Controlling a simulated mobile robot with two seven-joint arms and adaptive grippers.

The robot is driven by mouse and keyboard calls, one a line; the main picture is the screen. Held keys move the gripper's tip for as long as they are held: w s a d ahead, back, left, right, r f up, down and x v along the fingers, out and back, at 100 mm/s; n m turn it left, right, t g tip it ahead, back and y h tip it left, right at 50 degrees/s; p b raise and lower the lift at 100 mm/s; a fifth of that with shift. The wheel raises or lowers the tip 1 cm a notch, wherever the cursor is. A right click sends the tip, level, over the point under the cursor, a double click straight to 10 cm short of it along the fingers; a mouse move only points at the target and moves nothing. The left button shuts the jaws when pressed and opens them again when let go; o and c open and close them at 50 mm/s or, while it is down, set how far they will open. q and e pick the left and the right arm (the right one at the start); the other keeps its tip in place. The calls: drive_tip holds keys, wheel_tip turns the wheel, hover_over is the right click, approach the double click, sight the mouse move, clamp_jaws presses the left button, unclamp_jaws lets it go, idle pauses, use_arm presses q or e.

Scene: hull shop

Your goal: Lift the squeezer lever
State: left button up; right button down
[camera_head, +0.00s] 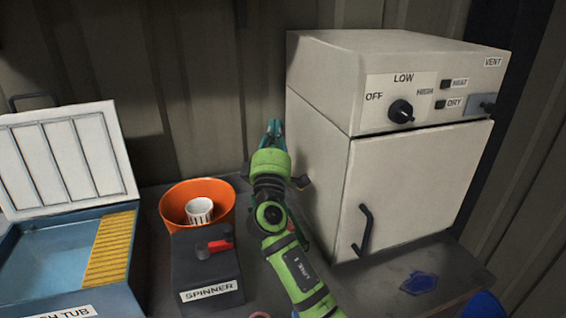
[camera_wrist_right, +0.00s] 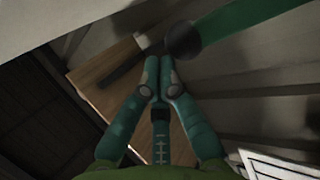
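My right gripper (camera_head: 274,130) reaches up beside the left side of the white cabinet, fingers pointing away from the head camera. In the right wrist view its two teal fingers (camera_wrist_right: 159,72) are together at the tips, with no object visible between them. Just beyond the tips is a dark round knob (camera_wrist_right: 184,40) joined to a green bar (camera_wrist_right: 255,18), which looks like the squeezer lever. I cannot tell whether the tips touch it. A wooden block (camera_wrist_right: 105,75) with a dark rod lies behind. In the head view my right arm hides most of this spot. My left gripper is out of view.
The white cabinet (camera_head: 420,185) with dial and door handle stands close to the right of my arm. The spinner (camera_head: 207,270) with its orange bowl (camera_head: 228,205) is to the left. A blue tub (camera_head: 20,278) with a raised lid (camera_head: 65,160) is farther left.

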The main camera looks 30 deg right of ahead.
drive_tip(key=w+d+r+y+p, duration=0.1)
drive_tip(key=w+r+p, duration=0.1)
drive_tip(key=w, duration=0.4)
drive_tip(key=shift+w+d+r+n+g, duration=0.15)
drive_tip(key=shift+w+d+n+g, duration=0.15)
drive_tip(key=shift+w+g, duration=0.1)
